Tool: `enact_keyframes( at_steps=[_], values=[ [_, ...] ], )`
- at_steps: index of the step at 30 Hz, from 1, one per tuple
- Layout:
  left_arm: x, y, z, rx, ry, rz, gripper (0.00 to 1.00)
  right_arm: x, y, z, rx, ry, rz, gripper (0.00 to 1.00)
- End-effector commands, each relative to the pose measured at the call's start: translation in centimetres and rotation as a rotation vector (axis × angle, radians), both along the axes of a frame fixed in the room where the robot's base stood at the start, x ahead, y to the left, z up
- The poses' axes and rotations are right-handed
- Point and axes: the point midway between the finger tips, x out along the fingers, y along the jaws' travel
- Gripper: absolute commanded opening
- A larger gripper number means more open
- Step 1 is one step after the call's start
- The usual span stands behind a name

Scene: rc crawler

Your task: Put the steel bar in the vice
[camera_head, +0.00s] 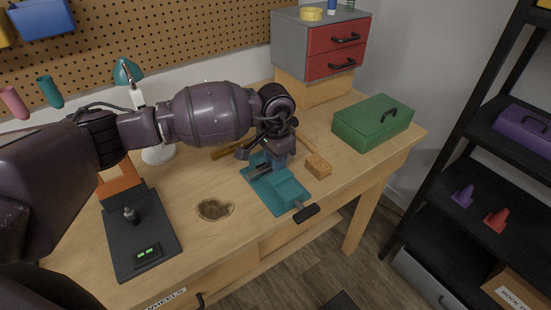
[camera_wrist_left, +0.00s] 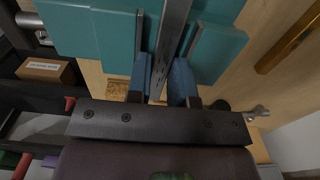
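The teal vice (camera_head: 277,188) is on the workbench, with its black handle (camera_head: 306,213) toward the front edge. My left gripper (camera_head: 268,155) is low over the vice's back part. In the left wrist view, its two blue fingers (camera_wrist_left: 166,80) are close on both sides of the steel bar (camera_wrist_left: 172,35), with no clear gap. The bar runs between the vice's grey jaw faces (camera_wrist_left: 139,34), with some space on each side. The teal vice body (camera_wrist_left: 105,38) fills the top of that view. The bar is hard to make out in the head view, behind the gripper. My right gripper is not in view.
A wooden-backed brush (camera_head: 318,165) lies right of the vice, and a green box (camera_head: 373,122) stands farther right. A drawer unit (camera_head: 322,45) stands at the back.

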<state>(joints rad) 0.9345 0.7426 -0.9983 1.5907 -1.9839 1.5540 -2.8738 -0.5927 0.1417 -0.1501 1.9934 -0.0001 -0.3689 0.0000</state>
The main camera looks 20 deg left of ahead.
Motion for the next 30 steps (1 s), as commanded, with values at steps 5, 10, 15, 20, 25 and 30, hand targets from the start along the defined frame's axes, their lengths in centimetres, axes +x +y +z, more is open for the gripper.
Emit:
enact_keyframes(
  at_steps=[5,10,15,20,25,30],
  values=[
    [0.0,0.0,0.1,-0.001,-0.001,0.0,0.4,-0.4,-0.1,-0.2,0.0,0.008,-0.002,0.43],
    [0.0,0.0,0.5,-0.001,-0.002,0.0,0.4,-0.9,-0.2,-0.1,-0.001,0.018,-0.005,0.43],
    [0.1,0.0,1.9,-0.002,-0.005,0.001,0.39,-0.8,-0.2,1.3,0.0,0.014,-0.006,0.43],
    [0.3,0.0,4.7,-0.001,-0.011,-0.002,0.43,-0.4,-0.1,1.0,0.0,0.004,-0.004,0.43],
    [0.2,0.0,7.8,0.0,-0.008,-0.002,0.43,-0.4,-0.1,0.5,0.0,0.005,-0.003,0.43],
    [0.1,0.0,10.7,0.0,-0.005,-0.001,0.43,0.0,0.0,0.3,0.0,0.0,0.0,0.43]
  ],
)
